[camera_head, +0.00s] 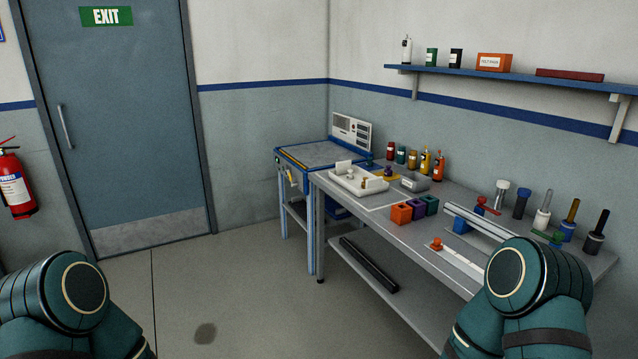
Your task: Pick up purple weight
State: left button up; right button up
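Parts of my two arms show at the lower left and lower right. Neither gripper is in view.
A white tray (345,183) and several bottles stand at the bench's far end. A metal rail (470,218) and upright tools lie to the right. A blue-framed table (297,153) adjoins the bench. The floor (225,290) in front is clear.

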aim_at(388, 173)
jog(key=i+z, duration=0.15)
jog(key=i, duration=0.3)
jog(key=i+j+z, duration=0.2)
jog(key=i, duration=0.25)
jog(key=i+j+z, duration=0.15)
jog(key=i, duration=0.3)
jog(key=i+j+z, duration=0.2)
jog(key=i, duration=0.2)
jog(key=z, duration=0.9)
jog(key=j+z, duration=0.95)
jog(key=k+j+z, duration=0.25)
jog(key=j, duration=0.15)
jog(key=j+z, duration=0.25)
jog(key=j, duration=0.2)
jog(key=k+j+z, duration=0.1)
jog(key=k+j, duration=0.15)
jog(key=j, duration=0.2)
jog(key=k+j, duration=0.25)
jog(key=j, duration=0.15)
jog(key=i+j+z, duration=0.05)
